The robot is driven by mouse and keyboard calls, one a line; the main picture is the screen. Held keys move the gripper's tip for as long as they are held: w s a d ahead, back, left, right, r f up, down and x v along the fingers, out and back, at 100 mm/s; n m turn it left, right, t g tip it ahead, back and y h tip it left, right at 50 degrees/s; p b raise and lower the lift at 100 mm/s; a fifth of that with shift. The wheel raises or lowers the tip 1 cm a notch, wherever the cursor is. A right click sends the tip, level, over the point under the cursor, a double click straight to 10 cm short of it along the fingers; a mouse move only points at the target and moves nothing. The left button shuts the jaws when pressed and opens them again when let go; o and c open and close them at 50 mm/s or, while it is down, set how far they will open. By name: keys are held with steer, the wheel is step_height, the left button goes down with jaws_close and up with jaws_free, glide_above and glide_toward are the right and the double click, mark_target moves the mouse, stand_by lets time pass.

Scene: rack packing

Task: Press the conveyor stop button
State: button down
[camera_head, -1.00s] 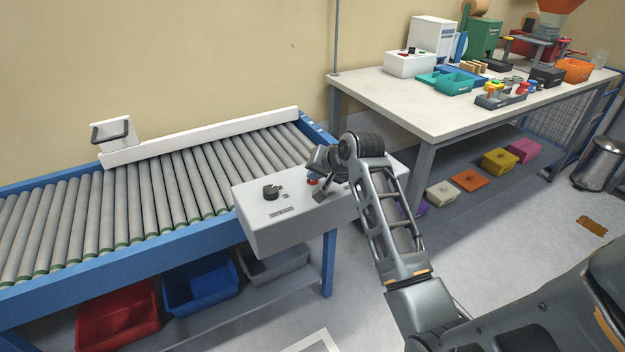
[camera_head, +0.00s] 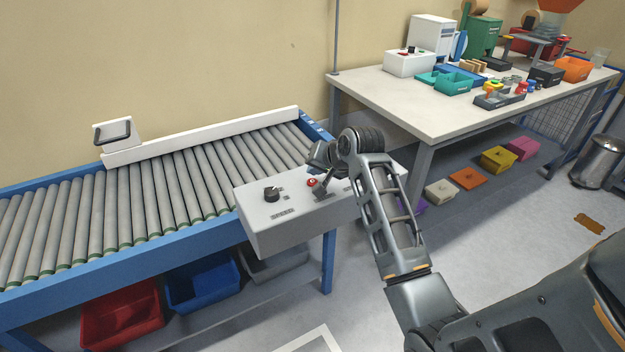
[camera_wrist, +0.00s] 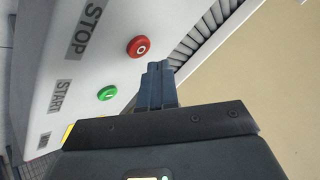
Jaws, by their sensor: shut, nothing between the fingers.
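The conveyor control box (camera_head: 285,221) is a pale grey panel at the end of the roller conveyor. Its red stop button (camera_wrist: 139,47), marked O, sits beside the word STOP in the wrist view. It also shows in the head view (camera_head: 312,182), close to my gripper. The green start button (camera_wrist: 107,93) lies beside the word START. My gripper (camera_wrist: 158,66) is shut and empty. Its fingertips appear just beside the red button in the wrist view; whether they touch it cannot be told. In the head view my gripper (camera_head: 322,186) is over the box, partly hidden by my wrist.
A black knob (camera_head: 271,194) stands on the box's left part. The roller conveyor (camera_head: 150,207) runs along the wall, with red (camera_head: 122,315) and blue (camera_head: 203,287) bins beneath. A white workbench (camera_head: 400,97) with small goods stands at the back right.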

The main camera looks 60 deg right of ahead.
steer(key=shift+r+p, duration=1.85)
steer(key=shift+r, duration=0.45)
steer(key=shift+f, duration=0.1)
steer(key=s+a+f+n, duration=0.1)
steer(key=a+f, duration=0.1)
steer(key=a, duration=0.2)
steer(key=s+a+f, duration=0.1)
steer(key=a+f, duration=0.1)
steer(key=a, duration=0.1)
steer(key=s+a+f+n+t, duration=0.1)
steer(key=s+a+f, duration=0.1)
steer(key=a, duration=0.2)
steer(key=shift+a+n, duration=0.3)
steer(key=shift+a, duration=0.05)
steer(key=s+a+f+n+t, duration=0.1)
steer(key=s+a+n+t, duration=0.15)
steer(key=s+a, duration=0.7)
steer(key=s+a+r+n+t+y+b, duration=0.1)
steer(key=s+a+r+n, duration=0.3)
steer(key=s, duration=0.5)
steer(key=s+a+r+n+t+y, duration=0.2)
steer(key=s+a+r+n, duration=0.3)
steer(key=s+a+r, duration=0.3)
steer(key=s+a+y, duration=0.1)
steer(key=a, duration=0.2)
steer(key=shift+r+b, duration=0.25)
steer(key=shift+b, duration=0.1)
